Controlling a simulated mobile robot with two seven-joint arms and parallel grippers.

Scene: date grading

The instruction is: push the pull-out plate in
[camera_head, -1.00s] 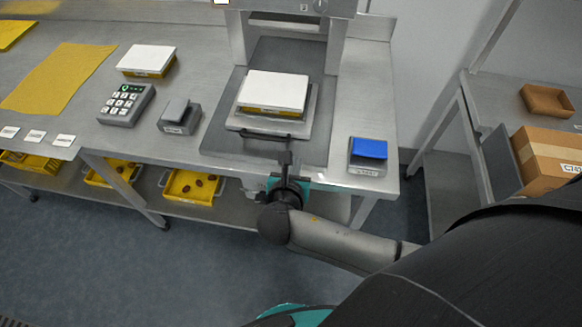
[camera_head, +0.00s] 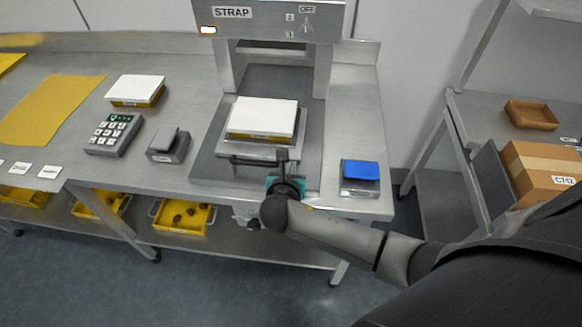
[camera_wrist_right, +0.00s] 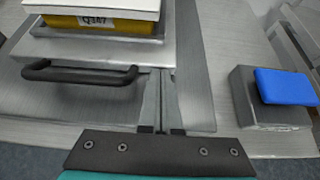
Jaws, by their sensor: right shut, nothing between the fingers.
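The pull-out plate (camera_head: 225,148) is a grey metal plate with a black bar handle (camera_head: 257,161) on its front edge, below the STRAP machine (camera_head: 275,17). A yellow box with a white top (camera_head: 262,117) sits on it. In the right wrist view the plate (camera_wrist_right: 95,52), its handle (camera_wrist_right: 80,73) and the box's label Q347 show. My right gripper (camera_head: 283,156) is shut and empty at the plate's front edge, by the handle's right end. In the right wrist view its fingers (camera_wrist_right: 165,75) stand just right of the handle. I cannot tell whether they touch the plate. My left gripper is out of view.
A blue-topped device (camera_head: 360,171) stands right of the plate. A grey device (camera_head: 168,145), a keypad (camera_head: 114,134) and another white-topped box (camera_head: 136,90) stand left. Yellow crates (camera_head: 183,217) sit on the shelf below. A cardboard box (camera_head: 540,172) is at the right.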

